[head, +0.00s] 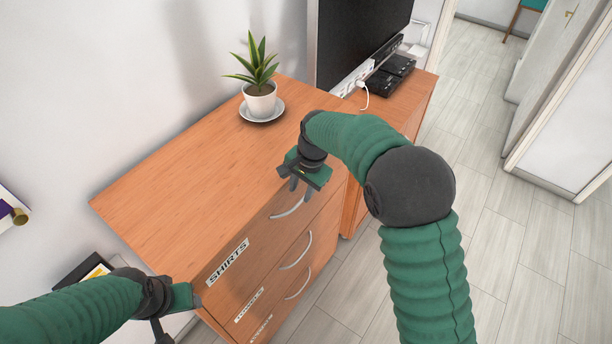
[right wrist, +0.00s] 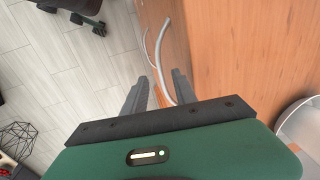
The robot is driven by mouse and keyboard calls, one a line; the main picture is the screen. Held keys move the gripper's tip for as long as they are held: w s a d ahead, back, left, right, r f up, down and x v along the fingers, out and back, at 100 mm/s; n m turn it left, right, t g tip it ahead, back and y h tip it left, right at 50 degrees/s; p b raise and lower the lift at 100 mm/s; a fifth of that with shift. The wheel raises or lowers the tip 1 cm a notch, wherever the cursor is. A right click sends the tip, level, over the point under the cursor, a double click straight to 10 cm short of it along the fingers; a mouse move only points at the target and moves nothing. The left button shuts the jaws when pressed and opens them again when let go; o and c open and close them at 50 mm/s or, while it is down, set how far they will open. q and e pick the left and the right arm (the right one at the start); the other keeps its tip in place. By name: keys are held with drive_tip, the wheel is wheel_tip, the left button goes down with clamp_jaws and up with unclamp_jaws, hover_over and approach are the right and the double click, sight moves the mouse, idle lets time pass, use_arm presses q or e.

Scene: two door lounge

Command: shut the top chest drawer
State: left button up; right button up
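The wooden chest (head: 180,190) stands in front of me. Its top drawer (head: 255,245), labelled SHIRTS, looks flush or nearly flush with the chest; I cannot tell whether a small gap remains. My right gripper (head: 299,187) is at the top drawer's handle (head: 287,209), by the front edge of the chest top. In the right wrist view its fingers (right wrist: 158,82) are apart, with a curved handle (right wrist: 163,65) showing between and beyond them. My left gripper (head: 177,312) is low beside the chest's near left corner; its fingers are partly hidden.
A potted plant (head: 259,92) on a saucer (head: 262,117) stands on the chest top. Lower drawers with handles (head: 298,252) are below. A TV (head: 358,35) and black boxes (head: 390,76) stand on a cabinet behind. The floor (head: 530,240) at right is clear.

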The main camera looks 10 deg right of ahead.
use_arm(q)
drive_tip(key=shift+s+b+x, duration=0.25)
drive_tip(key=shift+b+x, duration=0.65)
drive_tip(key=shift+x, duration=0.25)
use_arm(e)
wheel_tip(320, 180, up, 10)
drive_tip(key=s+d, duration=0.1)
drive_tip(key=shift+s+d+r, duration=0.2)
drive_tip(key=shift+s+d, duration=0.05)
drive_tip(key=shift+d, duration=0.15)
use_arm(q)
drive_tip(key=shift+s+f, duration=0.1)
drive_tip(key=shift+f, duration=0.05)
use_arm(e)
drive_tip(key=shift+a, duration=0.1)
